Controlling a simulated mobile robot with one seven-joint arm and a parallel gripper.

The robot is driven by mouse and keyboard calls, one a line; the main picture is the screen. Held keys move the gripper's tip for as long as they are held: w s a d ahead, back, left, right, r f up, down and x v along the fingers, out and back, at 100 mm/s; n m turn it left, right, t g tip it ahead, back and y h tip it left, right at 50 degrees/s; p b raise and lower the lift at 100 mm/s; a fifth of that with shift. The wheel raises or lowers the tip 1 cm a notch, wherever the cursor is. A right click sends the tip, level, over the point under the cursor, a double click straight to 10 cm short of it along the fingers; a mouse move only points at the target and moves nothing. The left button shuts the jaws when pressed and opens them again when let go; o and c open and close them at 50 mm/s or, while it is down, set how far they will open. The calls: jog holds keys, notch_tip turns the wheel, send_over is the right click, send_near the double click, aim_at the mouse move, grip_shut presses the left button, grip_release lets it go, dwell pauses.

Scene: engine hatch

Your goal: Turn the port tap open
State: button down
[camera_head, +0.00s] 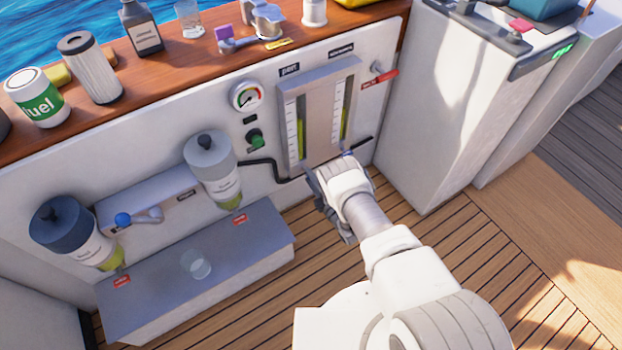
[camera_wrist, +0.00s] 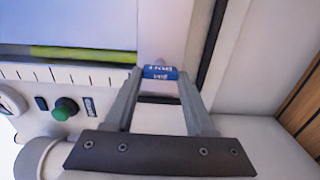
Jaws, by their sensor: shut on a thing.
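The sight-gauge panel (camera_head: 322,110) is on the white wall, with one upright tube at each side. A label reading "PORT" is above its left side. My gripper (camera_head: 316,176) is low against the wall at the panel's lower edge. In the wrist view, my gripper (camera_wrist: 160,76) is closed on a small blue piece (camera_wrist: 160,72) with white lettering upside down, apparently the port tap handle. The fingertips touch both of its sides. The tap's body is mostly hidden behind the fingers, and I cannot tell how far it is turned.
A red-handled lever (camera_head: 380,80) is right of the panel. A round gauge (camera_head: 247,96) and green knob (camera_head: 255,138) are left. Two filter bowls, one grey-topped (camera_head: 211,168), hang above a grey tray (camera_head: 200,260). A white cabinet (camera_head: 450,110) bounds the right side.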

dwell(0.5)
jog(key=shift+c, duration=1.2)
grip_release()
jog(key=shift+s+d, duration=0.1)
